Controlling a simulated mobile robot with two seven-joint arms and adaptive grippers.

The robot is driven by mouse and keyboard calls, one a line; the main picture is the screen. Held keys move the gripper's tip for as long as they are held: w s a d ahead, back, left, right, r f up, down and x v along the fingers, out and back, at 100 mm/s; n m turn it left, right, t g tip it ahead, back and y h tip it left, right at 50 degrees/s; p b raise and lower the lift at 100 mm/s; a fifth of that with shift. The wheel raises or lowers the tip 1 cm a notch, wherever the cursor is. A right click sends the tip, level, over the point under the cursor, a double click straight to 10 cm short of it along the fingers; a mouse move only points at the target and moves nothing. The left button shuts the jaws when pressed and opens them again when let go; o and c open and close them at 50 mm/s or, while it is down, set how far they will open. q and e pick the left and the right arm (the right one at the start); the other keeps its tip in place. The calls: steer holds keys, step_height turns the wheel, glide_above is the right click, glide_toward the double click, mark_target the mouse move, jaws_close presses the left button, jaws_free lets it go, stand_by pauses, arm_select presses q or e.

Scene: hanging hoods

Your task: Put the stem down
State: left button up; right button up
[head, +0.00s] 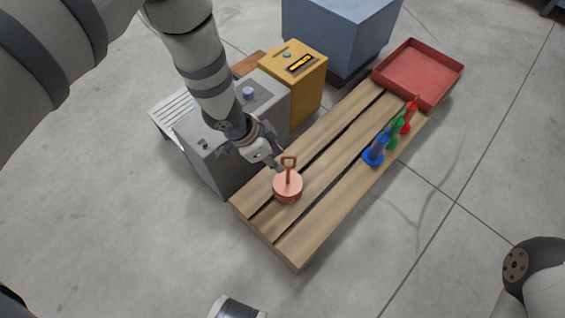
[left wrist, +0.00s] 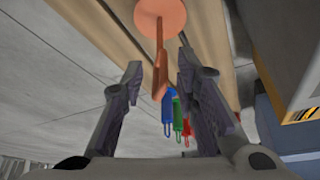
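My left gripper (head: 277,163) is just left of the handle in the head view. In the left wrist view, my left gripper (left wrist: 163,85) is open, its two fingers apart. The stem's handle (left wrist: 160,68) shows between them, with clear space on both sides; its round base (left wrist: 161,14) is at the top edge. My right gripper is not in view.
A red tray (head: 418,72) is at the far end. Grey (head: 270,105) and yellow (head: 308,85) boxes stand left of the bench. The bench's middle is clear.

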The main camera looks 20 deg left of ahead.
arm_select(q)
steer(key=s+f+n+g, duration=0.2)
steer(key=s+n+g, duration=0.1)
steer(key=s, duration=1.3)
steer(key=s+f+n+g, duration=0.3)
steer(key=s, duration=1.4)
steer(key=s+a+r+n+g+y, duration=0.1)
steer(key=s+r, duration=0.4)
steer(key=s, duration=0.6)
steer(key=s+a+r+n+g+y, duration=0.2)
steer(key=s+a+r+n+g, duration=0.1)
steer(key=s, duration=0.9)
step_height(320, 180, up, 2)
steer(key=shift+s+r+g+p, duration=0.15)
steer(key=shift+g+p, duration=0.15)
steer(key=shift+g, duration=0.2)
